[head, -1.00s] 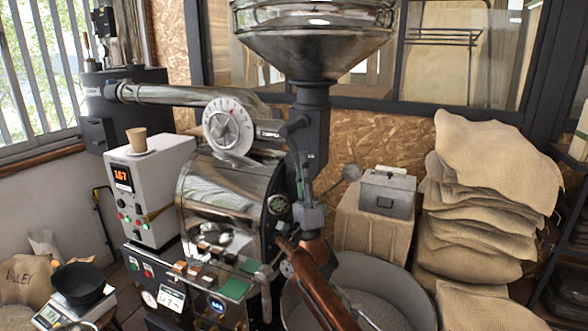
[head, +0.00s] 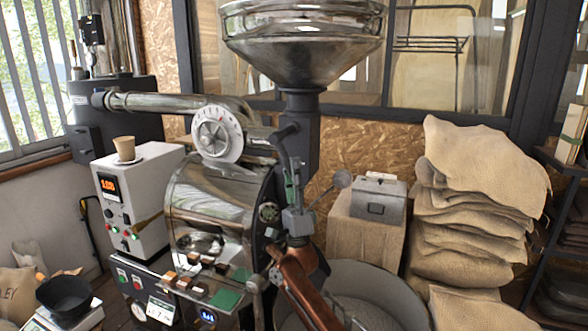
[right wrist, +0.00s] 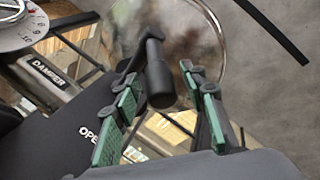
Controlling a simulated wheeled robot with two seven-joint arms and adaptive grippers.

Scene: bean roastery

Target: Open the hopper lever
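The hopper lever (head: 287,131) is a black handle on the dark neck below the steel hopper (head: 303,38). In the right wrist view its thick black grip (right wrist: 159,74) hangs between the fingertips of my right gripper (right wrist: 160,82). The green-padded fingers stand apart on both sides of the grip, with visible gaps in that picture. In the head view my right gripper (head: 293,182) points up just below the lever, in front of the neck. Lettering reading "OPE" (right wrist: 96,131) shows on the dark neck, partly covered by a finger. My left gripper is not in view.
The roaster drum (head: 212,205) and round dial (head: 217,135) stand left of my right gripper. A round cooling tray (head: 395,292) lies below my arm. A grey box (head: 379,196) on a crate and stacked sacks (head: 475,190) stand to the right.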

